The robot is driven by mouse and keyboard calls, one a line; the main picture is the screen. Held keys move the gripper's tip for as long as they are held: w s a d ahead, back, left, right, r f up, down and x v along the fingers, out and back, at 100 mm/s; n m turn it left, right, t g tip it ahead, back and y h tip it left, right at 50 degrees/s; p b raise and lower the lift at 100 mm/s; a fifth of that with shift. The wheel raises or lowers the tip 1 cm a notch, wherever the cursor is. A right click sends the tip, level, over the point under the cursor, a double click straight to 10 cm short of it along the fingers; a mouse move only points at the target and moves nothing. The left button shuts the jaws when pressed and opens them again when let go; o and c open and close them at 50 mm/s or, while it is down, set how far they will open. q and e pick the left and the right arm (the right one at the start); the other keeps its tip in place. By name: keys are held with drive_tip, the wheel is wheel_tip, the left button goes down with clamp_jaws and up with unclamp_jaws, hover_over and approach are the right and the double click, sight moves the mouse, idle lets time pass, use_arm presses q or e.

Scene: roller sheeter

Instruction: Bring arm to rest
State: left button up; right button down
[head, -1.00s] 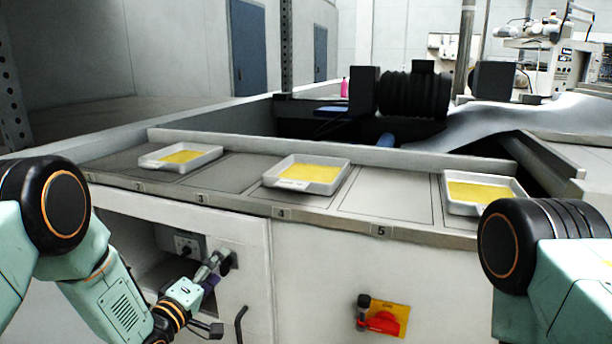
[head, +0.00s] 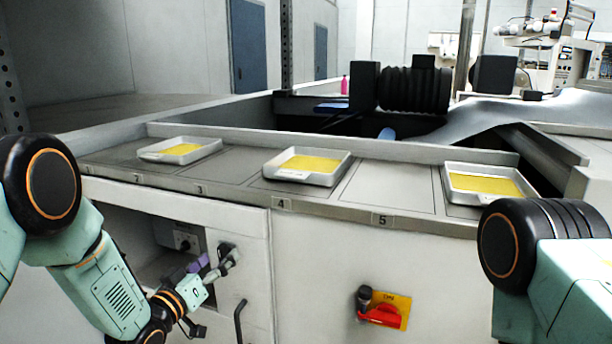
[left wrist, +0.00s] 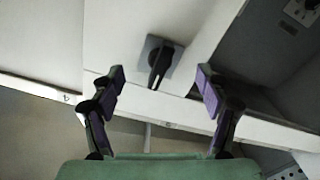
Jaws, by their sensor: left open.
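My left arm comes in from the left in the head view, low in front of the white cabinet (head: 245,225). Its gripper (head: 213,263) is open, with purple finger pads apart. It is close to a small black rotary knob (head: 226,248) on the cabinet front. In the left wrist view the open fingers (left wrist: 160,80) stand either side of the black knob (left wrist: 161,62) on its grey square plate. Nothing is held, and a gap shows between each finger and the knob. My right arm shows at the right edge, but its gripper is out of view.
An open cabinet bay with a socket (head: 184,241) lies left of the knob. A black handle (head: 240,320) is below it. A red switch on a yellow plate (head: 382,312) is to the right. Trays with yellow contents (head: 330,178) stand on the numbered counter above.

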use_arm(q)
drive_tip(key=shift+d+m+b, duration=0.1)
drive_tip(key=shift+m+b, duration=0.6)
drive_tip(key=shift+m, duration=1.4)
